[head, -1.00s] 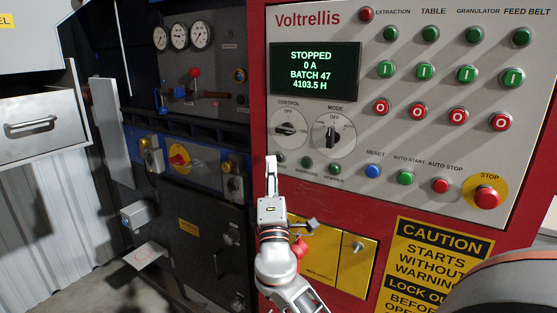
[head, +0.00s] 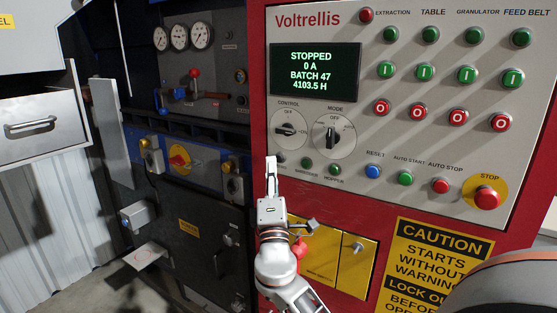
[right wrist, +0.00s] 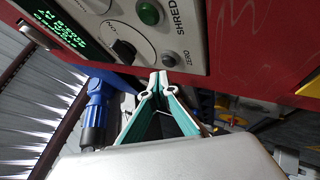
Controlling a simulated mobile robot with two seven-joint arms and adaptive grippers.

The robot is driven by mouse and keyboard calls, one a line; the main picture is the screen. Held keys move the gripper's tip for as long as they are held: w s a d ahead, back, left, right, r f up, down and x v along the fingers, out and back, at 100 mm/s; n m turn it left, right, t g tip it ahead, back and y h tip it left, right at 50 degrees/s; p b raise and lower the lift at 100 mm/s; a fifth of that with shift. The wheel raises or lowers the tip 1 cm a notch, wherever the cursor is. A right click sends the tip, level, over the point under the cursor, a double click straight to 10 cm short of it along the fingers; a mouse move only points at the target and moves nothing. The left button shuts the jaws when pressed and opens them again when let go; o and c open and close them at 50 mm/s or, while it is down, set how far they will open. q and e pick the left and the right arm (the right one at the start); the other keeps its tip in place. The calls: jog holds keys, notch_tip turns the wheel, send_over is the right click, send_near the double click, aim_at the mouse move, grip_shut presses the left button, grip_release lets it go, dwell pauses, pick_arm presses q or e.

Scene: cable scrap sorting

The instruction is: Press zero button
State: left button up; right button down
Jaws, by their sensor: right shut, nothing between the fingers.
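The zero button (right wrist: 168,58) is a small grey round button beside the word ZERO, near the panel's edge in the right wrist view. In the head view it shows partly at the panel's lower left (head: 280,157), next to my fingertip. My right gripper (head: 270,161) is shut and empty, pointing up at the lower left corner of the Voltrellis panel. In the right wrist view its fingertips (right wrist: 154,76) meet just short of the zero button and slightly to its left. I cannot tell whether they touch the panel. My left gripper is not in view.
A green lamp (right wrist: 149,13) and a black dial (right wrist: 124,50) flank the zero button. The panel (head: 400,145) carries several buttons, including the red stop button (head: 487,198). A dark machine with gauges (head: 180,37) stands at left; a yellow plate (head: 357,270) is below the panel.

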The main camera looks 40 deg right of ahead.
jog(key=shift+d, duration=0.1)
dwell(0.3)
jog(key=shift+w+d, duration=0.2)
jog(key=shift+d, duration=0.1)
jog(key=shift+w+d+b, duration=0.15)
jog(key=shift+d+b, duration=0.25)
dwell(0.8)
jog(key=shift+a, duration=0.15)
jog(key=shift+s+a, duration=0.35)
jog(key=shift+a, duration=0.3)
jog(key=a, duration=0.1)
jog(key=s+a+b, duration=0.1)
jog(key=a, duration=0.1)
jog(key=s+a, duration=0.1)
jog(key=shift+a, duration=0.3)
dwell(0.4)
dwell(0.6)
